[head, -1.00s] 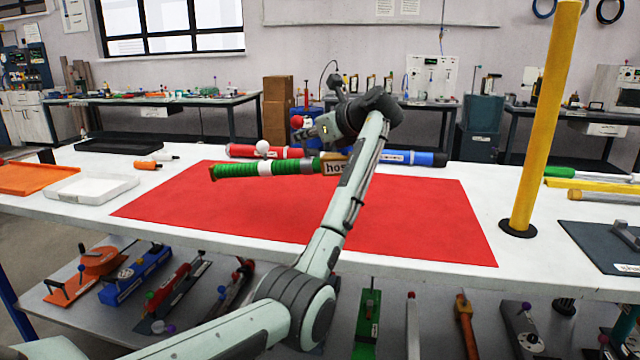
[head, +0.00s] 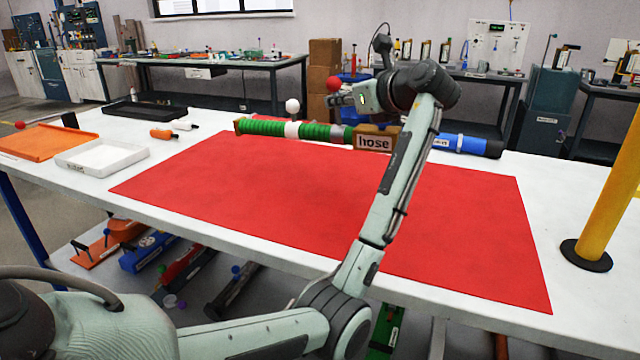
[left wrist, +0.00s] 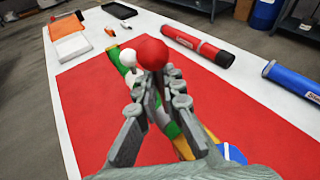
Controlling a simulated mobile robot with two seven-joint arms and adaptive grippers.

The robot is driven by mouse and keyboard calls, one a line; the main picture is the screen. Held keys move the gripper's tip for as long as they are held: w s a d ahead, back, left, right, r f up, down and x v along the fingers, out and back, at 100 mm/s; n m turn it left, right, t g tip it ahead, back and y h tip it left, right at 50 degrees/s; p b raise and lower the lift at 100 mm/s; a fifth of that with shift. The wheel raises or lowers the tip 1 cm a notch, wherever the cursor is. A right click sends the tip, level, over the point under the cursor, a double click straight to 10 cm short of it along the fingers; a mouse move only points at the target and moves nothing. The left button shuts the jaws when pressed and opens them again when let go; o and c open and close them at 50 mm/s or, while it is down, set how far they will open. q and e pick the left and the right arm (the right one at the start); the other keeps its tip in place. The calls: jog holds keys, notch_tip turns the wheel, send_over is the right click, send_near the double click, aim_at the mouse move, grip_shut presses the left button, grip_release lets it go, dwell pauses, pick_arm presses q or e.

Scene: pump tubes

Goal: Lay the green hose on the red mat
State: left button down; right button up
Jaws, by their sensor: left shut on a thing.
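The green hose (head: 262,128) is a ribbed tube with white bands, a white ball knob (head: 293,105), a red ball knob (head: 333,84) and a label reading "hose" (head: 375,143). My left gripper (head: 343,92) is at the red knob. In the left wrist view my left gripper (left wrist: 158,80) is shut on the red knob (left wrist: 151,53), and the hose (left wrist: 172,129) runs beneath the fingers. The red mat (head: 290,200) lies flat on the table. The hose appears over its back part, seemingly raised; the gap is unclear. My right gripper is out of view.
A blue tube (head: 470,145) lies behind the mat, and a red tube shows in the left wrist view (left wrist: 197,45). A yellow post (head: 612,195) stands at the right. White (head: 100,158), orange (head: 42,140) and black (head: 150,112) trays sit at the left. The mat's front is bare.

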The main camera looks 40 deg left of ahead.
pick_arm(q)
jog(key=s+a+y, duration=0.1)
jog(key=s+a, duration=0.1)
jog(key=s, duration=1.6)
jog(key=shift+g, duration=0.4)
jog(key=w+d+f, duration=0.2)
jog(key=w+f, duration=0.1)
jog(key=f, duration=0.1)
jog(key=w+d+f+b, duration=0.1)
jog(key=w+d+f, duration=0.1)
jog(key=w+f, duration=0.1)
jog(key=w+d+f+b, duration=0.1)
jog(key=w+f, duration=0.2)
jog(key=f, duration=0.1)
jog(key=shift+w+d+f, duration=0.35)
jog(key=shift+d, duration=0.05)
jog(key=c, duration=1.7)
grip_release()
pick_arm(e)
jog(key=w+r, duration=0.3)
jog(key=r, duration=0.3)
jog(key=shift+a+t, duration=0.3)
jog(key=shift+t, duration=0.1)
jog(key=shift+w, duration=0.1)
pick_arm(q)
jog(key=shift+d, duration=0.1)
